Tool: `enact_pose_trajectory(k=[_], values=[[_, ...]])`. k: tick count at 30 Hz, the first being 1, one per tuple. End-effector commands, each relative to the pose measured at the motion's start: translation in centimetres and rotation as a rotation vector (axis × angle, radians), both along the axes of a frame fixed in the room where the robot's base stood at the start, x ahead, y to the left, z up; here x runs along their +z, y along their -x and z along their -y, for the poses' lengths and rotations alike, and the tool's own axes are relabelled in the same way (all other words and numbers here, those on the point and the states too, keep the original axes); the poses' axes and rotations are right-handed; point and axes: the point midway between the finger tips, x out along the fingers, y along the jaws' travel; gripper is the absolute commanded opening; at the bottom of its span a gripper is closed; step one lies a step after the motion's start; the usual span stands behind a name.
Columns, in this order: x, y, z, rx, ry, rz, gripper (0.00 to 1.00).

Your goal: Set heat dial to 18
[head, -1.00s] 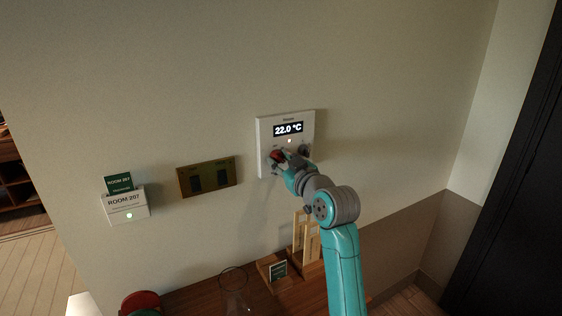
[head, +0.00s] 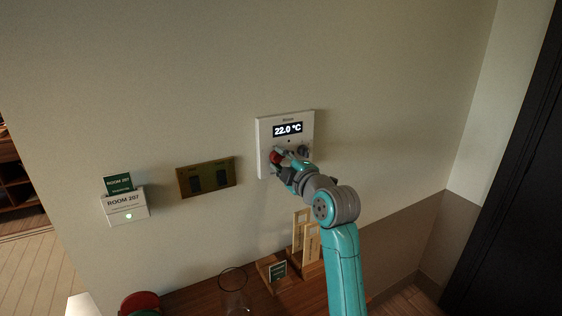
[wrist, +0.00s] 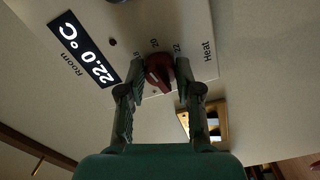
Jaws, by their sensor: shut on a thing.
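The white thermostat panel (head: 265,129) is on the wall, and its display (head: 287,129) reads 22.0 °C. The red heat dial (head: 276,157) is at its lower left in the head view. In the wrist view, the red dial (wrist: 157,74) lies beside the printed word Heat, with 20 and 22 marked around it and another mark partly hidden. My gripper (wrist: 160,78) is shut on the dial, one finger on each side. The dial's exact pointer setting cannot be told. My gripper also shows over the panel's lower part in the head view (head: 282,159).
A dark second knob (head: 303,151) is right of the red dial, close to my gripper. A brass switch plate (head: 207,178) and a room card holder (head: 125,205) are on the wall to the left. A wooden counter below holds a glass (head: 233,292) and small stands.

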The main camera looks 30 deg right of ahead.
Motion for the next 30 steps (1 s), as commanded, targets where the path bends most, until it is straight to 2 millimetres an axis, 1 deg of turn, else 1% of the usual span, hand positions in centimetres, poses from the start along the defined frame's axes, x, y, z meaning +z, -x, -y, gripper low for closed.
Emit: enact_pose_trajectory(k=[6,15,22,30], values=[[-0.07,-0.01,-0.02,0.001,0.194,-0.002,0.0],[-0.05,-0.02,-0.03,0.002,0.398,-0.003,0.0],[-0.05,-0.02,-0.03,0.002,0.482,-0.003,0.0],[-0.08,-0.02,-0.03,0.002,0.513,-0.004,0.0]])
